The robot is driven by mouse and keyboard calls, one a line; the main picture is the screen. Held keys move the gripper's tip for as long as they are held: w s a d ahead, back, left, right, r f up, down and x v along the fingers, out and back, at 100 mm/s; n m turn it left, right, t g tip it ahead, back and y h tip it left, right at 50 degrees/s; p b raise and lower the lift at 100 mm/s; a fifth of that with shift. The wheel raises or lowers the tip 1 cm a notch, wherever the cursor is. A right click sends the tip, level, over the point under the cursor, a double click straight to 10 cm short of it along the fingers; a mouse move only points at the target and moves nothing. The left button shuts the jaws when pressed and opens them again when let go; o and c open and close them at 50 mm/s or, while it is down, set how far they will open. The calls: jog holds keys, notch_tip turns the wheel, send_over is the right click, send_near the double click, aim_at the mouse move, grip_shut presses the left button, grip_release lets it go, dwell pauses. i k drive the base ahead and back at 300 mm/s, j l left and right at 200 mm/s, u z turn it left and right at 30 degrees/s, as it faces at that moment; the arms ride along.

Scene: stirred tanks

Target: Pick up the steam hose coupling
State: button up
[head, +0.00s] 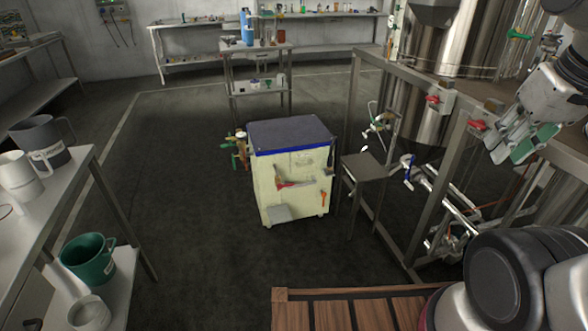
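I cannot single out the steam hose coupling in the head view. Small metal fittings and valves hang on the tank frame, among them a fitting with a green handle (377,124) and a pipe with a blue lever (408,170). A cluster of metal pipework (447,240) shows lower on the frame. My gripper (523,146) is at the upper right, in front of the tank frame. Its teal-padded fingers look apart, with nothing seen between them.
A cream cabinet (291,190) with a dark top stands mid-floor, beside a small steel stand (364,166). A steel tank (420,105) stands inside the frame (349,120). A left bench (60,205) holds jugs. A wooden slatted surface (345,312) is in front.

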aim_at(330, 162)
jog(key=z, duration=0.25)
jog(key=i+j+z, duration=0.45)
jog(key=z, duration=0.25)
jog(key=i+j+z, duration=0.1)
jog(key=j, duration=0.25)
jog(key=i+j+z, duration=0.1)
jog(key=j, duration=0.3)
jog(key=i+j, duration=0.25)
jog(key=j, duration=0.15)
jog(key=i+j, duration=0.15)
jog(key=j, duration=0.2)
jog(key=i+j, duration=0.15)
jog(key=j, duration=0.2)
jog(key=i+j+z, duration=0.1)
jog(key=j, duration=0.2)
jog(key=i, duration=0.05)
